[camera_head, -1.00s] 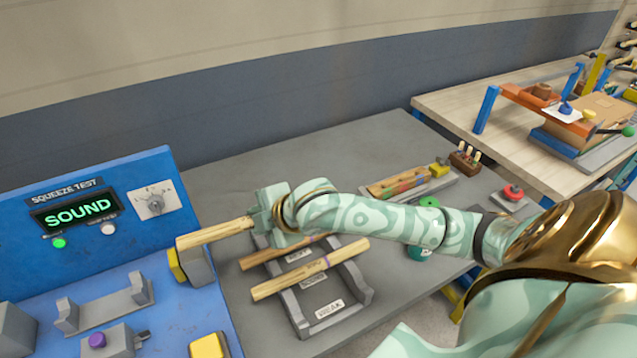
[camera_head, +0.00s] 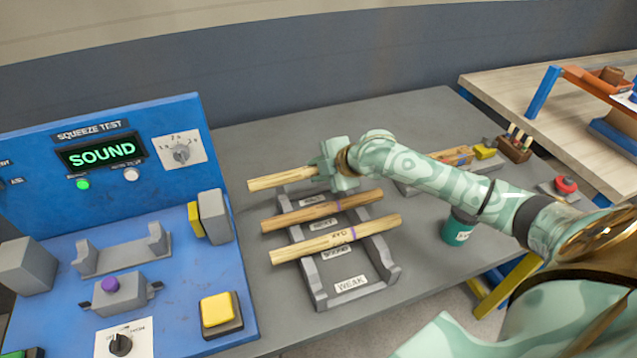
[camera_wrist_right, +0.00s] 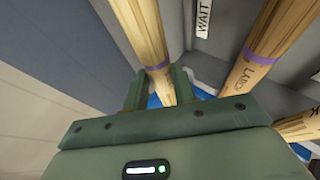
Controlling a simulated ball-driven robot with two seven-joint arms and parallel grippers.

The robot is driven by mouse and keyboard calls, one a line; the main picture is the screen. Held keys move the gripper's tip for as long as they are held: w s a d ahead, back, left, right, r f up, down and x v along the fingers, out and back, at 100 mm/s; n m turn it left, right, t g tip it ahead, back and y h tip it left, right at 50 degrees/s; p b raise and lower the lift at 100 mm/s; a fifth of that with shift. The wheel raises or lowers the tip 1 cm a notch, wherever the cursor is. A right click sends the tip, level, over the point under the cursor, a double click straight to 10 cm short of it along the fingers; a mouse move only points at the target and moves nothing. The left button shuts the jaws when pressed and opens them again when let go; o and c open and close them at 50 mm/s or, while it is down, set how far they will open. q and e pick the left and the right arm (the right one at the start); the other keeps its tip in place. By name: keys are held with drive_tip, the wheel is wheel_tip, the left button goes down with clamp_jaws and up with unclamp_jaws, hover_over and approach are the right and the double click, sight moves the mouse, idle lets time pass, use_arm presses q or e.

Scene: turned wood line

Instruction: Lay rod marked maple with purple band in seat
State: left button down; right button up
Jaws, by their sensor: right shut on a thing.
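My right gripper (camera_head: 328,172) is shut on a pale rod (camera_head: 280,180) at the far end of the grey rack (camera_head: 385,272). In the right wrist view the rod (camera_wrist_right: 140,30) has a purple band just by the fingers; its wood marking is not readable. I cannot tell whether it touches the rack. A browner rod (camera_head: 300,217) and a pale rod marked OAK (camera_head: 300,246) lie across the rack. The wrist view shows LARCH and a purple band on the neighbouring rod (camera_wrist_right: 265,50). A grey two-post seat (camera_head: 122,255) on the blue tester is empty. My left gripper is out of view.
The blue tester (camera_head: 60,205) at left reads SOUND. Its clamp block (camera_head: 213,217) and yellow button (camera_head: 217,310) stand near the rack. The rack's WEAK end is bare. A teal cup (camera_head: 458,230) and a tray of rods (camera_head: 455,155) lie right.

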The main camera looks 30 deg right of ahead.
drive_tip(key=f, duration=0.1)
drive_tip(key=f+b, duration=0.1)
drive_tip(key=f, duration=0.2)
drive_tip(key=shift+w+d, duration=0.2)
drive_tip(key=shift+d, duration=0.15)
drive_tip(key=shift+r, duration=0.1)
